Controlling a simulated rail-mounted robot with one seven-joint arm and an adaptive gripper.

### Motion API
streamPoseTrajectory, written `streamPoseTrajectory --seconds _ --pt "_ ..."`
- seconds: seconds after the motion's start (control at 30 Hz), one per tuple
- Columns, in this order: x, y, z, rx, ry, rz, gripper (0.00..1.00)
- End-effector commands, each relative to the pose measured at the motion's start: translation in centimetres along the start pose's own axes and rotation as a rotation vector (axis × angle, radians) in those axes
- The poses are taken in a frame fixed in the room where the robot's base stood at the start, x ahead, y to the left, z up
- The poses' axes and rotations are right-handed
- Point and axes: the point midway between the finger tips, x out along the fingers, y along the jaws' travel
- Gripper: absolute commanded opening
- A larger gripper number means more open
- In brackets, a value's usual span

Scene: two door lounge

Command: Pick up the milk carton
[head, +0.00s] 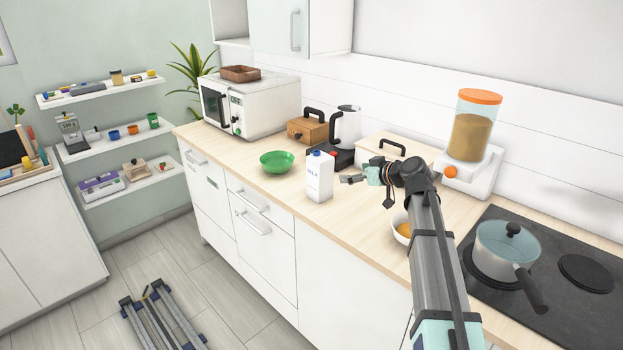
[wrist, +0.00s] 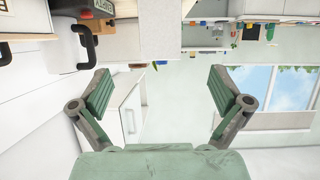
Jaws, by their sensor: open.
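The milk carton (head: 319,177), white with a blue cap and blue lettering, stands upright on the wooden counter in the head view. My gripper (head: 352,179) is just right of the carton, with a small gap between them in the picture. In the wrist view my gripper (wrist: 162,92) is open, its two green-padded fingers wide apart and nothing between them. I cannot clearly identify the carton in the wrist view.
A green bowl (head: 277,162) sits left of the carton. Behind are a kettle (head: 347,129), a wooden box (head: 307,130) and a white box (head: 396,150). A white bowl (head: 400,228) is beside my arm. A pot (head: 507,250) stands on the stove at right.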

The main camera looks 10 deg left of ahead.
Motion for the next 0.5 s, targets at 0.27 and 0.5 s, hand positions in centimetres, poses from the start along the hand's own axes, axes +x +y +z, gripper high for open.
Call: streamPoseTrajectory --seconds 0.27,0.5 --pt "5.2 0.1 -0.3 0.001 -0.003 -0.004 1.00" --pt "9.6 0.0 -0.2 0.002 -0.002 -0.003 1.00"
